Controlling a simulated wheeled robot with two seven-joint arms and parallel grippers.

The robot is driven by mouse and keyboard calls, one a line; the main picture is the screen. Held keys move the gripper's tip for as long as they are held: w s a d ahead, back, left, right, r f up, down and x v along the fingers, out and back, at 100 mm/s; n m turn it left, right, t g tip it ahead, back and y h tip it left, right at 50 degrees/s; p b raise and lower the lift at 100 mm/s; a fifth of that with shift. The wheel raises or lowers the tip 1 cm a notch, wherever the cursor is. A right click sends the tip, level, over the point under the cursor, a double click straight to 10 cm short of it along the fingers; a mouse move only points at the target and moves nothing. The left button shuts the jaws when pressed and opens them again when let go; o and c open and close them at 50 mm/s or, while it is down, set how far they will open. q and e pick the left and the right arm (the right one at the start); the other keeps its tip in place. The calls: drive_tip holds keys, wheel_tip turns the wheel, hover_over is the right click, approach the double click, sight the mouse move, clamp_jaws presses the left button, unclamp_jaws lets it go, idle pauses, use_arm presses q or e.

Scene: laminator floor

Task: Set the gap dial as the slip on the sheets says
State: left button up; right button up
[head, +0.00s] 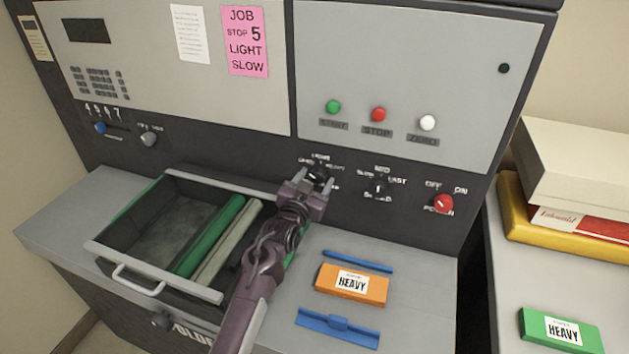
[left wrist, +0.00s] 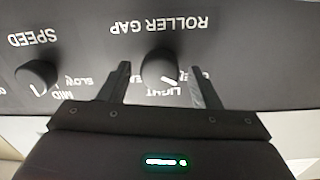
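The roller gap dial (head: 317,174) is a black knob on the machine's dark front panel. My left gripper (head: 313,184) is at the dial. The left wrist view shows its fingers (left wrist: 160,88) open, one on each side of the knob, with a gap showing at each side. An orange pack (head: 345,292) on the ledge carries a white slip reading HEAVY. A pink job slip (head: 245,42) on the panel reads STOP 5, LIGHT, SLOW. My right gripper is out of view.
The speed dial (head: 379,188) and red power knob (head: 443,204) sit right of the gap dial. Green, red and white buttons (head: 378,114) are above. An open drawer (head: 100,250) with rollers is at left. A green pack (head: 560,331) marked HEAVY lies on the right table.

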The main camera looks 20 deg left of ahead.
use_arm(q)
drive_tip(key=c, duration=0.9)
drive_tip(key=shift+o, duration=0.2)
drive_tip(key=shift+m, duration=0.4)
drive_tip(key=m, duration=0.3)
drive_tip(key=shift+m, duration=0.3)
drive_tip(key=m, duration=0.6)
drive_tip(key=shift+d, duration=0.1)
drive_tip(key=m+b, duration=0.1)
drive_tip(key=m, duration=0.5)
drive_tip(key=shift+y, duration=0.3)
drive_tip(key=m, duration=0.3)
drive_tip(key=shift+m, duration=0.4)
drive_tip(key=shift+f+m+b, duration=0.15)
drive_tip(key=shift+m+b, duration=0.15)
drive_tip(key=shift+m, duration=1.3)
